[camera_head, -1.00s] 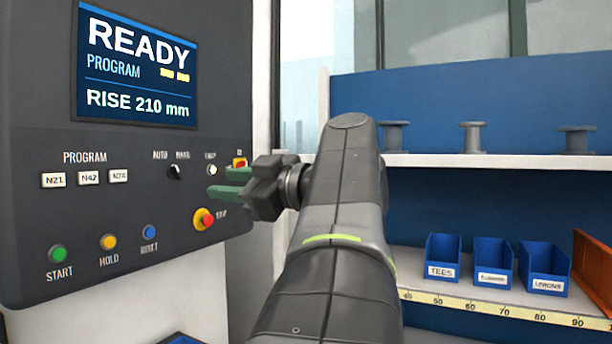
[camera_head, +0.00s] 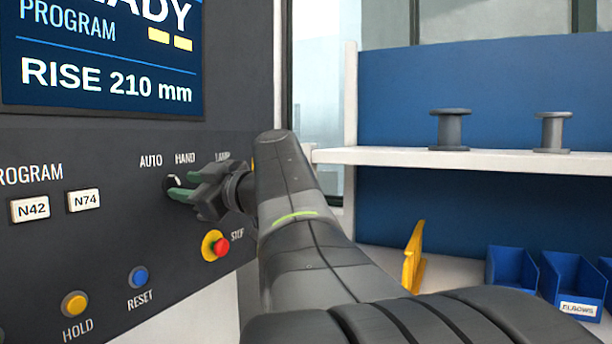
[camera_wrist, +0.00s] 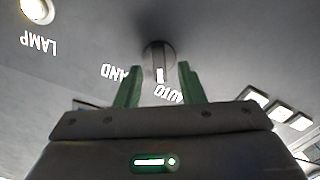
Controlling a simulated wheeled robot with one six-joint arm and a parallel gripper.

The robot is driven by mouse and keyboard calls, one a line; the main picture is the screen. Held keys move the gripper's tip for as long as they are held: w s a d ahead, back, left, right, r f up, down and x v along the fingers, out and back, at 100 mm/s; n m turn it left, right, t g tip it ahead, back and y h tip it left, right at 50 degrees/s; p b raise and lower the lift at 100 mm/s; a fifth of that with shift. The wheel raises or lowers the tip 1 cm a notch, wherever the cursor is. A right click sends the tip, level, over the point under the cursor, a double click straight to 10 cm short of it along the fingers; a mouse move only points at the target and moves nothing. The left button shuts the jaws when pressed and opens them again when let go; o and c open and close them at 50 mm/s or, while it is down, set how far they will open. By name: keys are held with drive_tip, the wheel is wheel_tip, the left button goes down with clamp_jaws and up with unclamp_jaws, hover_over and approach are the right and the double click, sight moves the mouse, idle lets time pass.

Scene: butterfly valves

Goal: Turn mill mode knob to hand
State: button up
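The mode knob (camera_head: 170,183) is small and dark with a white mark, on the dark control panel below the AUTO and HAND labels. In the wrist view the knob (camera_wrist: 158,56) is upside down, and its white mark points down the picture, nearer AUTO (camera_wrist: 168,93) than HAND (camera_wrist: 122,74). My gripper (camera_head: 179,188) is at the knob from the right, its green fingers partly hiding it. In the wrist view my gripper (camera_wrist: 160,68) is open, one fingertip on each side of the knob, with gaps visible. Whether the tips reach its depth is unclear.
The red STOP button (camera_head: 221,246) on its yellow base sits just below my gripper. The blue RESET button (camera_head: 138,277) and yellow HOLD button (camera_head: 74,304) are lower left. The lamp switch (camera_wrist: 37,10) is beside the knob. A white shelf (camera_head: 390,157) stands right.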

drive_tip(key=shift+x, duration=0.85)
drive_tip(key=shift+w, duration=0.1)
clamp_jaws()
drive_tip(key=shift+f+m, duration=0.1)
drive_tip(key=shift+m, duration=0.2)
drive_tip(key=shift+f+m+b, duration=0.1)
drive_tip(key=shift+m+b, duration=0.8)
drive_tip(key=shift+b, duration=0.15)
drive_tip(key=m+b, duration=0.1)
drive_tip(key=m, duration=0.1)
drive_tip(key=shift+m+b, duration=0.3)
drive_tip(key=m+b, duration=0.1)
drive_tip(key=m, duration=0.2)
drive_tip(key=shift+d, duration=0.1)
drive_tip(key=shift+r+m, duration=0.2)
drive_tip(key=shift+m, duration=1.7)
